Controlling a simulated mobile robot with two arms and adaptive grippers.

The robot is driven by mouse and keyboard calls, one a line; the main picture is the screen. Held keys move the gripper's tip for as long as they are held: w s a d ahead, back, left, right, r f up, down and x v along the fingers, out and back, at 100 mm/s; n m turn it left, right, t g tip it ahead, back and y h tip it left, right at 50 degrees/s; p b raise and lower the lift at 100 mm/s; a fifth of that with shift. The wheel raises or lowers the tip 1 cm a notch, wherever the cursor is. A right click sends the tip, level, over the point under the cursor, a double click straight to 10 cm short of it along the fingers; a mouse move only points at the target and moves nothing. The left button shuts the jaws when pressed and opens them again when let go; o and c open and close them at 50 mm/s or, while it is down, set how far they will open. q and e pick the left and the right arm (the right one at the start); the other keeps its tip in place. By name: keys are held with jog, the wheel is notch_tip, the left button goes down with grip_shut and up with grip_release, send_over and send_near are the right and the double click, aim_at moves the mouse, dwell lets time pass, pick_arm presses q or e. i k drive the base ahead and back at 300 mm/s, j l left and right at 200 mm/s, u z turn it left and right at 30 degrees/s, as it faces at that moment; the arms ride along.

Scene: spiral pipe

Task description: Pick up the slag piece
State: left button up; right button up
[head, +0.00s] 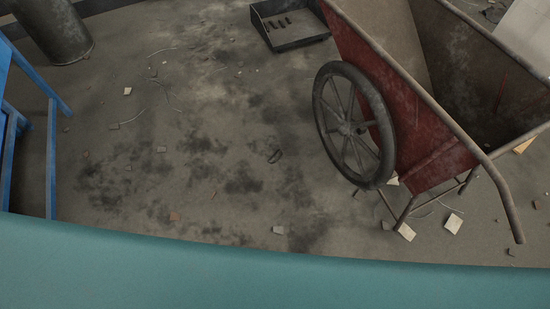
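A small dark, curved lump that may be the slag piece (274,156) lies on the stained concrete floor near the middle of the head view. It is too small to be sure what it is. Neither of my grippers shows in the head view.
A red wheelbarrow (420,150) with a large spoked wheel (354,125) stands at the right. A dark tray (290,40) is at the back. A blue frame (51,150) and a grey cylinder (54,30) are at the left. Small debris is scattered over the floor.

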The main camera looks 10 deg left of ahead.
aim_at(278, 154)
jog(key=z, duration=0.35)
jog(key=i+j+z, duration=0.1)
jog(key=j+z, duration=0.15)
jog(key=z, duration=0.15)
jog(key=i+j+z, duration=0.1)
jog(key=j+z, duration=0.5)
jog(key=z, duration=0.15)
